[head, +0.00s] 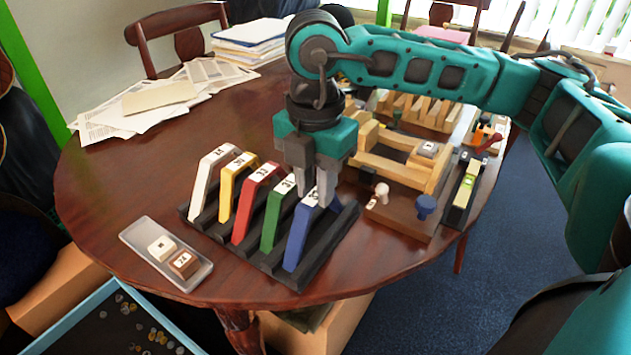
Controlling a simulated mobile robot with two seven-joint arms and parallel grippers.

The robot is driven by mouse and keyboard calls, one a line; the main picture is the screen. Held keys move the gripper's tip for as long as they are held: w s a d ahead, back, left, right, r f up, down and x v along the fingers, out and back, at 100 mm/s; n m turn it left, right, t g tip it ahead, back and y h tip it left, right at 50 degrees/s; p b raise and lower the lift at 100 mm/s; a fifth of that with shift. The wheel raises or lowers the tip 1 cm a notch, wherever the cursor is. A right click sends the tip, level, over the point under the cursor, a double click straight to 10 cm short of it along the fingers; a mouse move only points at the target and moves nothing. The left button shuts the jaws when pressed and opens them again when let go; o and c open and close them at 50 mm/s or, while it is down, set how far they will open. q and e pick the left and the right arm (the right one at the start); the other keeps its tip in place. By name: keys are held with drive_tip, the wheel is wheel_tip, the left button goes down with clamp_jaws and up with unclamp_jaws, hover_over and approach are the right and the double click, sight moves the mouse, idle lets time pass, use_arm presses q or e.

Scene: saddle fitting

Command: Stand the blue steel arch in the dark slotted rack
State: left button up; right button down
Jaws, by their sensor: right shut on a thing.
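The blue steel arch (298,240) is upright at the right end of the dark slotted rack (337,228), in line with the other arches. Its lower edge meets the rack's rightmost slot in the picture; I cannot tell whether it is fully seated. My right gripper (314,195) points down from above and is shut on the upper part of the blue arch, hiding some of its top and number label. My left gripper is not in view.
White, yellow, red and green arches (277,218) stand in the rack's other slots. A clear tray (201,273) with two small blocks lies at the front left. Wooden fixtures (400,170) stand close on the right.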

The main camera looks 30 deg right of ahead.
drive_tip(key=shift+c, duration=2.3)
unclamp_jaws()
drive_tip(key=shift+r+p, duration=1.2)
drive_tip(key=shift+r, duration=0.45)
drive_tip(key=shift+r+p, duration=0.7)
drive_tip(key=shift+r, duration=0.2)
drive_tip(key=shift+r, duration=0.1)
